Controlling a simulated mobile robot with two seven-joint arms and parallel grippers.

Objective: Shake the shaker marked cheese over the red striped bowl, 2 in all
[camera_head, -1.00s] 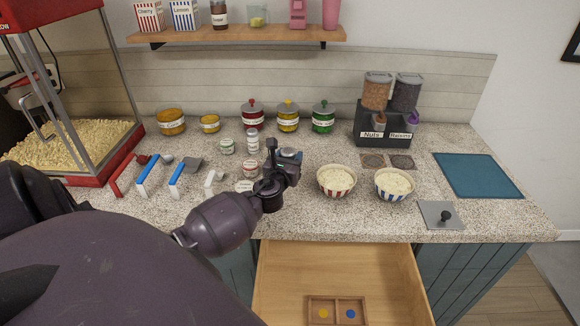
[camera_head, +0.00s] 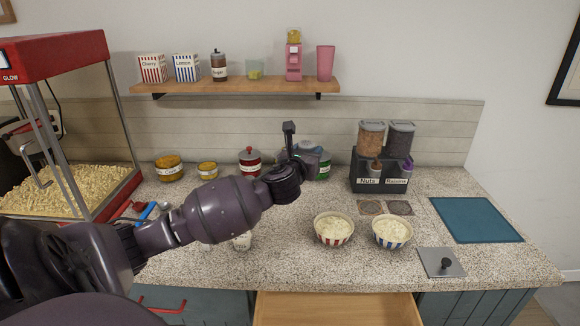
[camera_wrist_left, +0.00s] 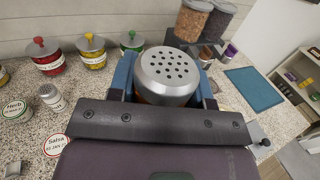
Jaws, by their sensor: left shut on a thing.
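My left gripper (camera_head: 298,162) is shut on a shaker, held in the air above the counter. In the left wrist view the shaker (camera_wrist_left: 168,72) shows a round, perforated metal lid between the blue fingers, with a little orange below it. Its label is hidden. The red striped bowl (camera_head: 333,238), full of popcorn, stands on the counter, to the right of the gripper and lower in the head view. The shaker is not over this bowl. My right gripper is not in view.
A blue striped bowl (camera_head: 392,240) of popcorn stands right of the red striped one. The nuts and raisins dispenser (camera_head: 368,182) stands behind. Lidded jars (camera_head: 250,163) line the back, below a shelf (camera_head: 240,87). A drawer (camera_head: 338,308) is open in front. The blue mat (camera_head: 475,219) is bare.

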